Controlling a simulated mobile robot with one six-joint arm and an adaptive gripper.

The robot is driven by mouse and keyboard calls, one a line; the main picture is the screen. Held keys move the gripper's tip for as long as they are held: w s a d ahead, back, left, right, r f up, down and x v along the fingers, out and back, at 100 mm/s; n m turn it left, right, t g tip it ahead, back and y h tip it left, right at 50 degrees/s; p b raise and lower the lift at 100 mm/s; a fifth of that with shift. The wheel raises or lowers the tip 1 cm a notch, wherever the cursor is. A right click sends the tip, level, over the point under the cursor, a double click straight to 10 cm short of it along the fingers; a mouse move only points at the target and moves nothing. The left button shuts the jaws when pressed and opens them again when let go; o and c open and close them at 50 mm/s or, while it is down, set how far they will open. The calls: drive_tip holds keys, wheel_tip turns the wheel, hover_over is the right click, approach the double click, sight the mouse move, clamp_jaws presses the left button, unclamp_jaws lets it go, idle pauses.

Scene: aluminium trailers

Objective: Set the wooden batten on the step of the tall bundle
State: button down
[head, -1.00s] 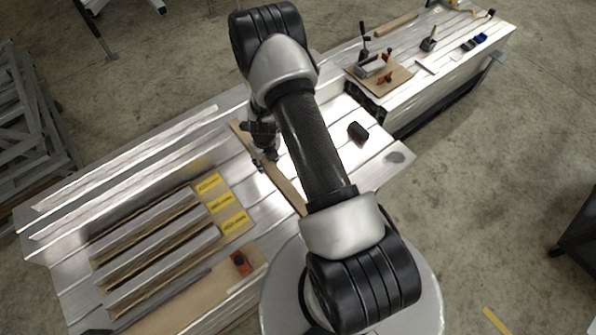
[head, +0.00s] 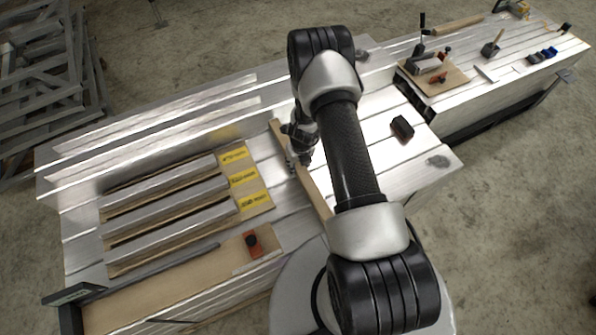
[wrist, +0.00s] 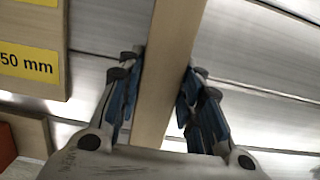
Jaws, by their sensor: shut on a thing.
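The wooden batten (head: 317,194) is a long, pale, narrow strip above the silvery trailer bed (head: 374,160), right of the yellow labels. In the wrist view the batten (wrist: 172,60) runs up between the two blue-padded fingers. My gripper (head: 298,166) is shut on it partway along; the gripper (wrist: 160,80) shows one finger on each side. The batten's near end is partly hidden by my arm. Long bright aluminium lengths (head: 160,128) lie along the back left, one set above the other. I cannot tell for sure which stack is the tall bundle.
Several yellow labels (head: 243,178) mark a board with three metal-topped bars (head: 170,207). An orange-and-black tool (head: 252,243) lies in front. A dark block (head: 402,128) sits on the bed to the right. A second bed (head: 500,75) carries tools and a board.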

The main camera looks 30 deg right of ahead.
sight(298, 169)
drive_tip(key=shift+f+b, duration=1.2)
drive_tip(key=shift+f, duration=0.6)
drive_tip(key=shift+f, duration=0.1)
drive_tip(key=shift+f, duration=0.15)
drive_tip(key=c, duration=1.1)
unclamp_jaws()
